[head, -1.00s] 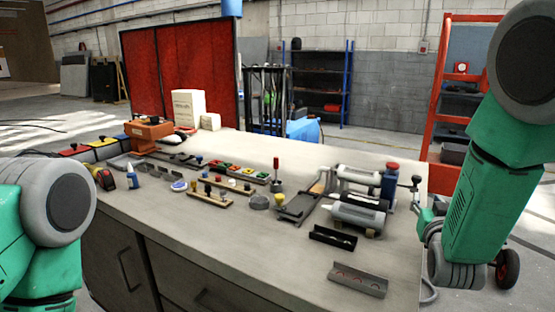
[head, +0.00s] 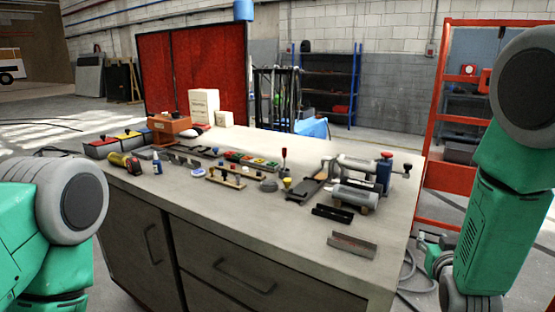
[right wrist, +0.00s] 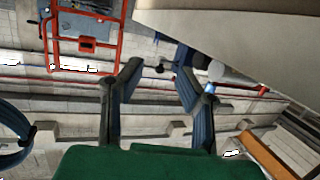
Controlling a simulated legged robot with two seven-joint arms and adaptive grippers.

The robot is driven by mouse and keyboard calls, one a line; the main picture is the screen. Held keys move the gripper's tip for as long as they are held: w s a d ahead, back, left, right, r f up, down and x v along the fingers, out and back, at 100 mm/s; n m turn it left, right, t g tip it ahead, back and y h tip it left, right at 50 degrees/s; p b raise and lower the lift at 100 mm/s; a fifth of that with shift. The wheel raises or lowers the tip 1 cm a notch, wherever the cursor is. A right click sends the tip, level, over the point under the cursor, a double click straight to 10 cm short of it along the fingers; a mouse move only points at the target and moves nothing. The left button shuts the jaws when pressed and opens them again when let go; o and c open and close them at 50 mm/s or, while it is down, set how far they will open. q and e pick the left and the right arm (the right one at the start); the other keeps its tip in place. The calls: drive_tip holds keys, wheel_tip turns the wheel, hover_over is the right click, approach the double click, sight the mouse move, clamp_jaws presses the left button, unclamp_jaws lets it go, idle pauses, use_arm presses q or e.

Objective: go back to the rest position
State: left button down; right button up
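My right arm is green and grey and hangs down at the right edge of the head view. My right gripper (head: 432,252) shows small there, to the right of the workbench (head: 225,205) and apart from it, partly hidden by the arm. In the right wrist view its two dark fingers (right wrist: 156,68) are spread with nothing between them. My left arm shows at the lower left of the head view only as a green and grey link. My left gripper is out of view.
A red shelf rack (head: 432,125) stands behind on the right. Floor shows between bench and right arm.

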drive_tip(key=s+a+f+n+g+y, duration=0.3)
drive_tip(key=s+f+g, duration=0.5)
drive_tip(key=s+f, duration=1.15)
drive_tip(key=s+a+f+g, duration=0.2)
drive_tip(key=s+f+g, duration=0.1)
drive_tip(key=s, duration=0.7)
drive_tip(key=s+a+f+g+y, duration=0.1)
drive_tip(key=s+a+f+g, duration=0.1)
drive_tip(key=s, duration=0.8)
drive_tip(key=shift+a+f+g+y, duration=0.2)
drive_tip(key=shift+f+g+y, duration=0.1)
drive_tip(key=shift+f+g, duration=0.35)
